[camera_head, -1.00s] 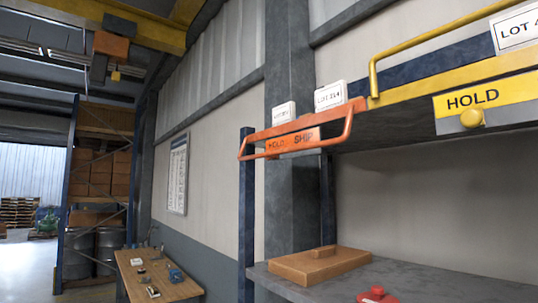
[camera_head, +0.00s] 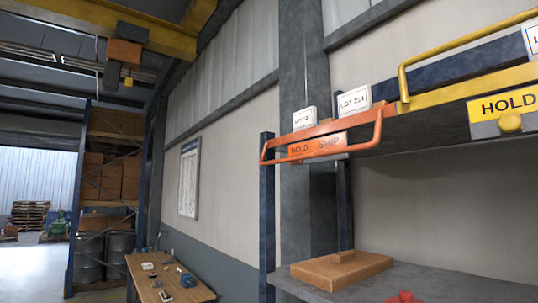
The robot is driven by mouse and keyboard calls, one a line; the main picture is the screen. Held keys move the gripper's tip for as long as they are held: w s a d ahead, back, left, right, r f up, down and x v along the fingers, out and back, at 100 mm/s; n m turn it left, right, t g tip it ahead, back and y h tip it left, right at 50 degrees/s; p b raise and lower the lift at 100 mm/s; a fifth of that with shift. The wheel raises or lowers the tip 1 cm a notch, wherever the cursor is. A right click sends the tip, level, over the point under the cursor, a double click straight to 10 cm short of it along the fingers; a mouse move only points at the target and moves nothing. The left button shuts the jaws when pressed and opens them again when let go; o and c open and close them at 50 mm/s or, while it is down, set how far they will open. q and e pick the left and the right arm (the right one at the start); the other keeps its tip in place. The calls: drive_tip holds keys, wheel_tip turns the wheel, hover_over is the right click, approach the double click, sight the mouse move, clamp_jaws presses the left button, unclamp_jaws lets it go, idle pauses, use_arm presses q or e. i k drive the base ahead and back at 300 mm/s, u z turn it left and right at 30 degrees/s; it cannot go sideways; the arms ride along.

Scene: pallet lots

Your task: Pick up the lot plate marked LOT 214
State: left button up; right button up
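The lot plate that appears to read LOT 214 (camera_head: 354,101) is a small white plate with dark letters. It stands upright on the upper shelf, behind the orange rail (camera_head: 372,133). A smaller white plate (camera_head: 304,118) stands to its left; its lettering is too small to read surely. Part of another white LOT plate (camera_head: 531,38) shows at the right edge, its number cut off. Neither of my grippers is in view.
The orange rail bears a HOLD / SHIP label (camera_head: 317,147). A yellow rail (camera_head: 462,38) and a yellow HOLD sign (camera_head: 503,106) with a round knob are to the right. A brown board (camera_head: 333,270) and red object (camera_head: 404,297) lie on the lower shelf. A workbench (camera_head: 165,283) stands left.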

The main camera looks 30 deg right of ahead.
sight(359, 100)
drive_tip(key=i, duration=3.8)
drive_tip(key=z, duration=3.1)
drive_tip(key=i, duration=1)
drive_tip(key=z, duration=2.7)
